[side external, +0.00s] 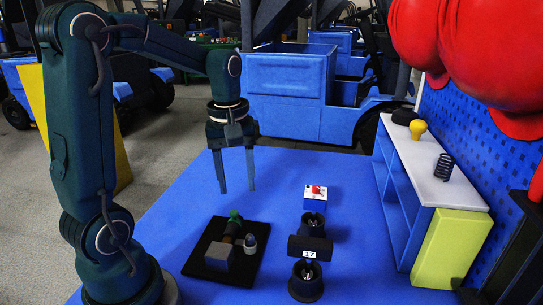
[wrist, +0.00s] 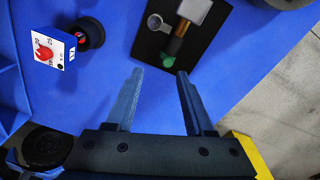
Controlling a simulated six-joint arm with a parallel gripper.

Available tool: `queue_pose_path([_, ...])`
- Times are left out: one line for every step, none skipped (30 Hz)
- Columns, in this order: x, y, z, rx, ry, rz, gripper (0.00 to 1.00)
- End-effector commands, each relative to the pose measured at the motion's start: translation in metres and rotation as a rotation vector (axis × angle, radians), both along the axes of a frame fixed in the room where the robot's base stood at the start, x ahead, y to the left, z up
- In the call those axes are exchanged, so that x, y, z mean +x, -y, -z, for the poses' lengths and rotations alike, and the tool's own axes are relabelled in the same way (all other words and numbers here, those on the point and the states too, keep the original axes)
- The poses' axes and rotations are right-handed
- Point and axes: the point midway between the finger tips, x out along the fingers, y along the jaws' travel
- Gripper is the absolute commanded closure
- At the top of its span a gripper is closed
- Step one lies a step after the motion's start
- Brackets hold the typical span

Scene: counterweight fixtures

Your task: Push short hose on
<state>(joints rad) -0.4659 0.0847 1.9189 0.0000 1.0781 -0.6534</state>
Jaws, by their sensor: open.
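My gripper (side external: 236,188) is open and empty, pointing down above the blue table, behind the black plate. Its two fingers also show in the wrist view (wrist: 160,73), with only blue surface between them. The black plate (side external: 212,264) carries a grey block (side external: 219,254) and a dark tubular piece with a green end (side external: 235,215); the wrist view shows a brownish band on that tube (wrist: 176,46). A short grey-topped cylinder (side external: 250,240) stands beside it. I cannot tell for sure which piece is the short hose. No finger touches these parts.
A shelf (side external: 430,165) and pegboard border the right. Table left of the plate is clear.

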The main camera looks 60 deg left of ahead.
Motion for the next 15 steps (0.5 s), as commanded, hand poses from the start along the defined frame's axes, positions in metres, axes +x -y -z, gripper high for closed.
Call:
queue_pose_path([-0.001, -0.007, 0.007, -0.012, -0.022, -0.025, 0.47])
queue_pose_path([-0.002, -0.009, 0.010, -0.017, -0.033, -0.035, 0.47])
queue_pose_path([-0.003, -0.011, 0.013, -0.023, -0.043, -0.046, 0.47])
queue_pose_path([-0.004, -0.013, 0.015, -0.028, -0.051, -0.053, 0.47])
queue_pose_path([-0.005, -0.014, 0.017, -0.030, -0.056, -0.058, 0.47])
queue_pose_path([-0.006, -0.015, 0.020, -0.031, -0.056, -0.062, 0.47])
queue_pose_path([-0.006, -0.015, 0.022, -0.030, -0.057, -0.063, 0.47])
queue_pose_path([-0.006, -0.015, 0.025, -0.031, -0.057, -0.063, 0.47])
queue_pose_path([-0.006, -0.014, 0.030, -0.032, -0.058, -0.062, 0.47])
queue_pose_path([-0.006, -0.014, 0.033, -0.032, -0.058, -0.061, 0.47])
queue_pose_path([-0.006, -0.014, 0.037, -0.033, -0.059, -0.061, 0.47])
queue_pose_path([-0.007, -0.014, 0.042, -0.032, -0.058, -0.061, 0.47])
queue_pose_path([-0.006, -0.014, 0.046, -0.032, -0.058, -0.061, 0.47])
queue_pose_path([-0.007, -0.014, 0.050, -0.033, -0.059, -0.060, 0.47])
queue_pose_path([-0.006, -0.014, 0.054, -0.031, -0.058, -0.060, 0.47])
